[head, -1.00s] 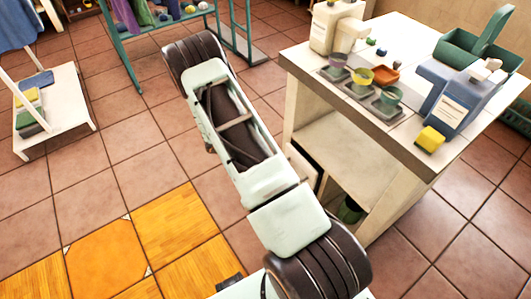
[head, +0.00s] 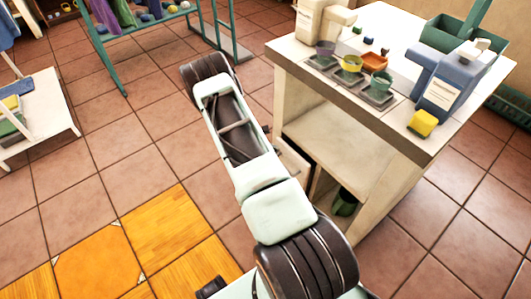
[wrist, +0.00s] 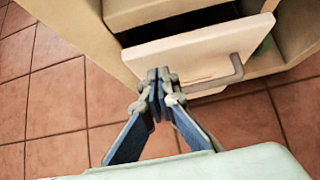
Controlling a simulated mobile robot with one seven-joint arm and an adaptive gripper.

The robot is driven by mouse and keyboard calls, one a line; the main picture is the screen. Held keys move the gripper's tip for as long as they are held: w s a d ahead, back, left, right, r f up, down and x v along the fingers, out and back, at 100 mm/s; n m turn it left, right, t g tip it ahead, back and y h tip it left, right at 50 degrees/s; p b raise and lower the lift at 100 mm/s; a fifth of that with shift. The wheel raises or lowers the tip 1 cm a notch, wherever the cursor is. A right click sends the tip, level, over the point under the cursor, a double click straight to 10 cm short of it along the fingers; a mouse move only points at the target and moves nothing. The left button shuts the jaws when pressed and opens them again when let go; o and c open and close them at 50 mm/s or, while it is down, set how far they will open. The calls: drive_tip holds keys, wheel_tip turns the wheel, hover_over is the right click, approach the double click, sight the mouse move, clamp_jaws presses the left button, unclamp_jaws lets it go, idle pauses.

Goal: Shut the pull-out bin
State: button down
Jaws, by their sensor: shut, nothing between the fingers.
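The pull-out bin has a pale front panel (wrist: 205,58) with a grey bar handle (wrist: 228,82) on it in the wrist view. A dark gap behind the panel shows that the bin stands partly out of the cabinet. My gripper (wrist: 159,90) is shut and empty, with its tips at the outer face of the panel, left of the handle. I cannot tell whether they touch. In the head view, part of the bin front (head: 293,161) shows beside my arm, which hides the rest. My gripper is hidden there.
The washstand (head: 350,135) has cups, a blue jug (head: 447,82) and a yellow sponge (head: 422,123) on top. A green pot (head: 344,203) is on its lower shelf. A low white stand (head: 40,120) is at left. Tiled floor between them is clear.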

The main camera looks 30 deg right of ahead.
drive_tip(key=shift+d, duration=0.75)
drive_tip(key=shift+d, duration=0.1)
drive_tip(key=d, duration=0.1)
drive_tip(key=d+b, duration=0.1)
drive_tip(key=d, duration=0.3)
drive_tip(key=shift+w+r+b, duration=0.1)
drive_tip(key=shift+w+b, duration=0.15)
drive_tip(key=shift+b, duration=0.1)
drive_tip(key=shift+a, duration=0.1)
drive_tip(key=shift+a, duration=0.3)
drive_tip(key=a, duration=0.3)
drive_tip(key=shift+a, duration=0.25)
drive_tip(key=p+v, duration=0.2)
drive_tip(key=v, duration=0.8)
drive_tip(key=shift+a+p, duration=0.2)
drive_tip(key=shift+p, duration=0.1)
